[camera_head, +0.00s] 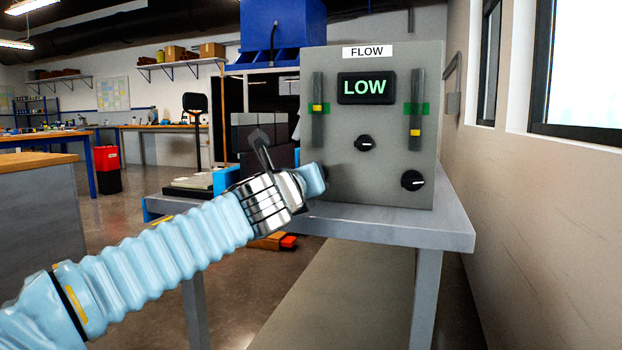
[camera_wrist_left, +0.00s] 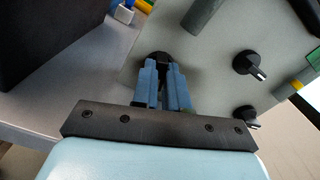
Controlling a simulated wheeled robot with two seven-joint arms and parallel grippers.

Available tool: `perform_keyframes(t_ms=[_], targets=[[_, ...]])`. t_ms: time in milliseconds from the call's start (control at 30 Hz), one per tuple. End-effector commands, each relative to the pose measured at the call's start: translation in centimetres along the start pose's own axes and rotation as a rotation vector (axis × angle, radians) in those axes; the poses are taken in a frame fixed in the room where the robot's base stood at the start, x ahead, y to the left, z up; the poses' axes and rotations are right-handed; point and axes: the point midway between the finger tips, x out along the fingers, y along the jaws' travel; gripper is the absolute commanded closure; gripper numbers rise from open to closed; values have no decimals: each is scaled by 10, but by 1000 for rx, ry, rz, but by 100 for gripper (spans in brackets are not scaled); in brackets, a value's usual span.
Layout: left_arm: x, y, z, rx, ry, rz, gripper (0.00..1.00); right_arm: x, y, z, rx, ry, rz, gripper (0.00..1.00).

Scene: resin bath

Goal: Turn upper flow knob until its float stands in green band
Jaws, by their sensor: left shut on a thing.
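A grey flow panel (camera_head: 350,190) carries a "LOW" display (camera_head: 365,88) and two float tubes. The left tube's yellow float (camera_head: 318,108) is level with its green band (camera_head: 326,106). The right tube's yellow float (camera_head: 415,133) stands below its green band (camera_head: 417,108). Two black knobs show clear: the upper middle knob (camera_head: 365,143) and the lower right knob (camera_head: 412,180). My left gripper (camera_head: 313,180) is at the panel's lower left. In the left wrist view its blue fingers (camera_wrist_left: 166,72) are shut on a third black knob (camera_wrist_left: 158,57), mostly hidden. My right gripper is out of view.
The panel stands on a grey table (camera_head: 450,225). A large blue container (camera_head: 283,25) is behind the panel, and dark blocks (camera_head: 245,135) stand to its left. The wall with windows (camera_head: 570,60) is close on the right.

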Motion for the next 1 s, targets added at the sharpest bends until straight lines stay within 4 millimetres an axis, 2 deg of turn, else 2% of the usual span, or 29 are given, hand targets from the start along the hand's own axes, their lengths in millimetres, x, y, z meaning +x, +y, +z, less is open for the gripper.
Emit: perform_keyframes(t_ms=[433, 467, 600, 633, 867, 1000], targets=[[0, 0, -2, -10, 3, 1, 100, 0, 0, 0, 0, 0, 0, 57], [0, 0, -2, -10, 3, 1, 85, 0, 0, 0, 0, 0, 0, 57], [0, 0, -1, -10, 2, 1, 64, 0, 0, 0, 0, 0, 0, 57], [0, 0, -1, -10, 2, 1, 61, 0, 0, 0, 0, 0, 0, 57], [0, 0, 0, -10, 1, 0, 61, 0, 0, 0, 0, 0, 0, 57], [-8, 0, -1, -9, 1, 0, 61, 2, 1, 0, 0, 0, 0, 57]])
